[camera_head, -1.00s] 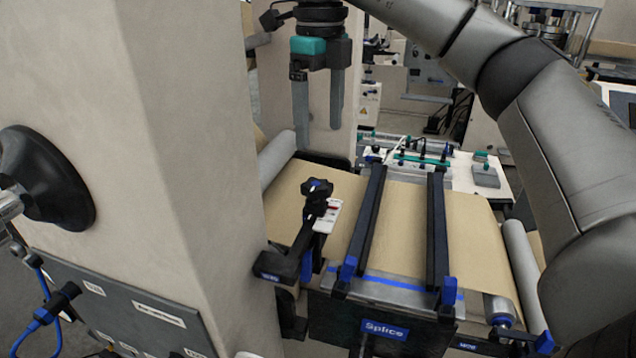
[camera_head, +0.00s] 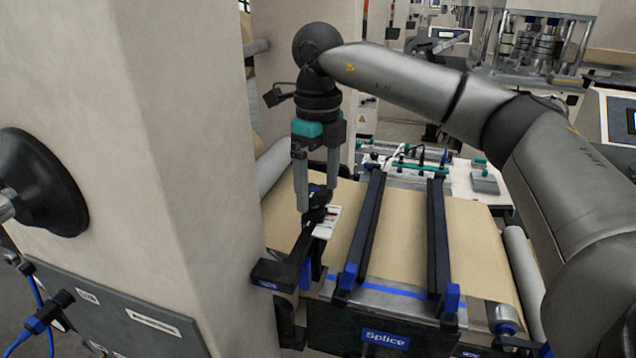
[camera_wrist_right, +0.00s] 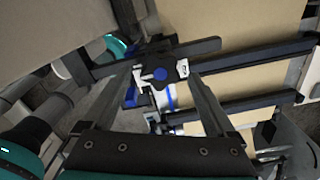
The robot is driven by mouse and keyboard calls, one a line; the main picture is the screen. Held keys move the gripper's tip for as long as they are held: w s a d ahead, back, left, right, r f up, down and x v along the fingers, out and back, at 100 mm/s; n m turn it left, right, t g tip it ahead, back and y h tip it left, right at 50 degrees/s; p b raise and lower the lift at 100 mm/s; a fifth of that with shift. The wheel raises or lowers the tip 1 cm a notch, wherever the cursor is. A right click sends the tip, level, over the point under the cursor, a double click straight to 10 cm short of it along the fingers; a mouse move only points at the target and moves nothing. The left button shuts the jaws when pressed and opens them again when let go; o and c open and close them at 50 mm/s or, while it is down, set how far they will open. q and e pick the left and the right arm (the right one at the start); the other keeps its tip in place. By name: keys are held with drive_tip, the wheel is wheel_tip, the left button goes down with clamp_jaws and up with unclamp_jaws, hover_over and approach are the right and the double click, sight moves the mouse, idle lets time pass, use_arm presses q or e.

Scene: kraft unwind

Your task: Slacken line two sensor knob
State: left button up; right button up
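The sensor knob (camera_head: 319,192), black and lobed, sits on the small sensor bracket over the kraft web. In the right wrist view the knob (camera_wrist_right: 160,73) shows its blue centre, with a white label plate beside it. My right gripper (camera_head: 317,195) points down at the knob with its two grey fingers apart, one on each side. In the wrist view clear gaps show between the fingers and the knob, so it is not gripped. How far down the fingertips reach is hard to tell. My left gripper is not in view.
A large beige pillar (camera_head: 130,130) stands close on the left, with a black round part (camera_head: 40,185) on it. Two dark bars (camera_head: 437,235) cross the brown web (camera_head: 480,240) right of the bracket. The Splice panel (camera_head: 385,337) is in front.

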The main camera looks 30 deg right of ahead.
drive_tip(key=c, duration=1.3)
drive_tip(key=shift+r+n, duration=0.1)
drive_tip(key=shift+n, duration=0.2)
drive_tip(key=n+p, duration=0.1)
drive_tip(key=n, duration=0.4)
drive_tip(key=shift+w+d, duration=0.1)
drive_tip(key=shift+d, duration=0.05)
drive_tip(key=n+p, duration=0.1)
drive_tip(key=n, duration=0.5)
drive_tip(key=shift+w, duration=0.1)
drive_tip(key=n, duration=0.2)
drive_tip(key=n+p, duration=0.1)
drive_tip(key=n, duration=0.2)
drive_tip(key=shift+w+f, duration=0.15)
drive_tip(key=shift+f, duration=0.05)
drive_tip(key=n, duration=0.6)
drive_tip(key=shift+w+p, duration=0.1)
drive_tip(key=shift+p, duration=0.2)
